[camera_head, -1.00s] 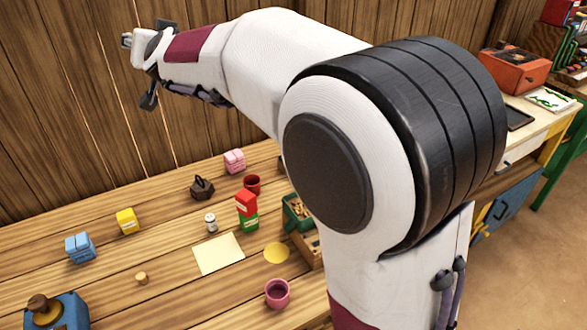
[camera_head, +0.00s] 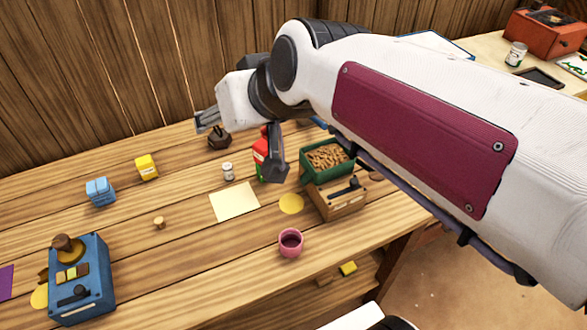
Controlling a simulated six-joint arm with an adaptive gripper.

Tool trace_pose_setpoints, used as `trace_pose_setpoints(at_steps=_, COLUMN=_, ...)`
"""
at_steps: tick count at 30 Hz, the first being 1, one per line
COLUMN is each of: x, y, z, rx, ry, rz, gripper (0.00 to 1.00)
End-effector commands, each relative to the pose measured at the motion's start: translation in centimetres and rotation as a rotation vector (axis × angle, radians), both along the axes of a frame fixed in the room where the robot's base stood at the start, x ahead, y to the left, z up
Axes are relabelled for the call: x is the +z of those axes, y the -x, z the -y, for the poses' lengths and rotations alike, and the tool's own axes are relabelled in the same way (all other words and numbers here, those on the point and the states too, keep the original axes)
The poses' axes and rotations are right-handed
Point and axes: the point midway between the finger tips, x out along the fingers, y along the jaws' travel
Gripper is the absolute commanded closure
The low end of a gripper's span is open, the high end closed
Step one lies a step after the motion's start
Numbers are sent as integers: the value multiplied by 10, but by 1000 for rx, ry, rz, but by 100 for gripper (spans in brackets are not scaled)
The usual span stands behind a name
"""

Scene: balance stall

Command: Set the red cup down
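The red cup cannot be made out now; the spot behind the red and green boxes where a red cup stood earlier is covered by my arm. My gripper (camera_head: 210,119) is at the left end of my arm, above the back of the table. Its fingers are small and partly hidden, so I cannot tell whether it is open or shut. No cup shows in it. A pink cup (camera_head: 290,243) stands upright near the table's front edge. The red box (camera_head: 261,149) is partly hidden by a dark part of my arm's end.
A cream sheet (camera_head: 234,202) and a yellow disc (camera_head: 291,204) lie mid-table. A white-lidded jar (camera_head: 228,171) and a dark weight (camera_head: 219,139) stand behind. A green crate (camera_head: 327,175) is at right, a blue box device (camera_head: 82,282) at left.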

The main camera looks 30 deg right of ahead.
Motion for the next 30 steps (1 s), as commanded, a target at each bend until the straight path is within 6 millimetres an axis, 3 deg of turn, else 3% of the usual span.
trace_pose_setpoints(at_steps=9, x=-63, y=107, z=33, rx=-26, ry=107, rz=-201, gripper=47)
trace_pose_setpoints(at_steps=15, x=-91, y=152, z=51, rx=-53, ry=160, rz=-291, gripper=47)
trace_pose_setpoints(at_steps=20, x=-99, y=165, z=56, rx=-64, ry=177, rz=-319, gripper=47)
trace_pose_setpoints(at_steps=30, x=-99, y=165, z=57, rx=-64, ry=177, rz=-320, gripper=47)
